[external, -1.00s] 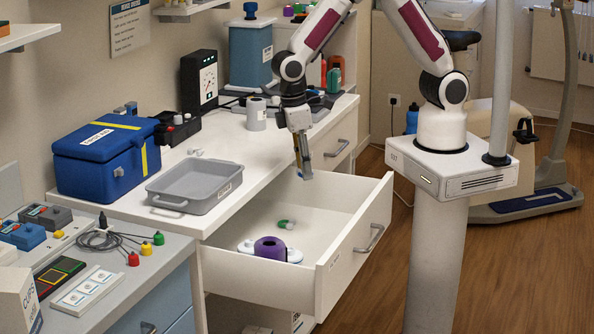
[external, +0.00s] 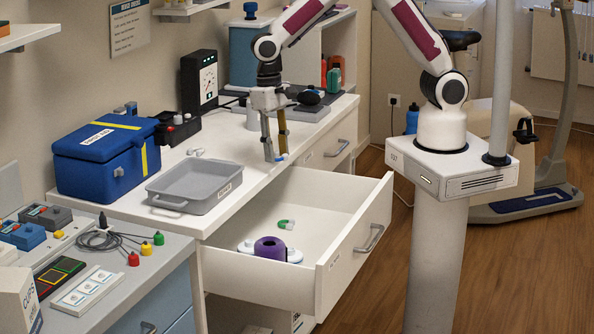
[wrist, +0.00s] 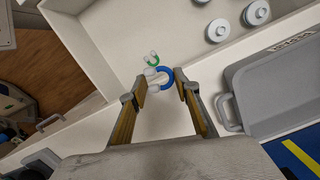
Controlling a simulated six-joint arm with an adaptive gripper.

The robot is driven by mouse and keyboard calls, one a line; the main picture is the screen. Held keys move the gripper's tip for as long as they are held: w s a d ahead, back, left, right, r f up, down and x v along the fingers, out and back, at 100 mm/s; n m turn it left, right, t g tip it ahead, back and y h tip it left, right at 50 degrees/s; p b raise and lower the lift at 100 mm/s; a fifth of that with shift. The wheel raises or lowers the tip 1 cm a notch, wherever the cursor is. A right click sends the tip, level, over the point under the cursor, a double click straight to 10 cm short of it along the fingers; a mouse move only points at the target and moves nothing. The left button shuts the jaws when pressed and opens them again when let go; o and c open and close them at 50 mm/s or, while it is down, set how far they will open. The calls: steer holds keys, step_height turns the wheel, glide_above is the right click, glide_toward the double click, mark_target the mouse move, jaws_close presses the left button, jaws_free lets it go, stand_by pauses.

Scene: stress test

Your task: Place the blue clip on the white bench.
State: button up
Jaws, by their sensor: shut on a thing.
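The blue clip (wrist: 181,103) is a small blue arc with pale pads. It sits between my fingertips in the wrist view, and a bit of blue (external: 281,158) shows at the fingertips in the external view. My gripper (external: 274,158) is shut on it, pointing down over the front edge of the white bench (external: 232,147). I cannot tell whether the clip touches the bench top. A green clip (external: 286,224) with a pale end lies in the open drawer and shows beyond the blue clip in the wrist view (wrist: 152,59).
The white drawer (external: 342,212) stands open below the bench front. It holds a purple roll (external: 270,247) and pale discs (wrist: 218,30). A grey tray (external: 195,187) and a blue box (external: 105,160) stand left on the bench. Bench top between tray and gripper is mostly clear.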

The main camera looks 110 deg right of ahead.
mark_target(245, 164)
steer(key=w+d+m, duration=0.1)
steer(key=m, duration=0.1)
steer(key=d+r+m, duration=0.1)
steer(key=m, duration=0.1)
steer(key=shift+w+r, duration=0.2)
steer(key=shift+w, duration=0.2)
steer(key=m, duration=0.1)
steer(key=w+d+r+m, duration=0.1)
steer(key=d+m+t, duration=0.1)
steer(key=m, duration=0.1)
steer(key=shift+w+r, duration=0.2)
steer(key=shift+w, duration=0.05)
steer(key=shift+w+d+r+m+t, duration=0.15)
steer(key=shift+w+d+r+m, duration=0.4)
steer(key=shift+m, duration=0.6)
steer(key=shift+w+d+r+m+t, duration=0.3)
steer(key=shift+d+m, duration=0.4)
steer(key=shift+m, duration=0.4)
steer(key=shift+w+d+r+m+t, duration=0.1)
steer(key=shift+w+d+r+m, duration=0.4)
steer(key=shift+m, duration=0.65)
steer(key=shift+s+d+f, duration=0.15)
steer(key=shift+f, duration=1.85)
steer(key=shift+f, duration=2)
steer(key=shift+f, duration=0.1)
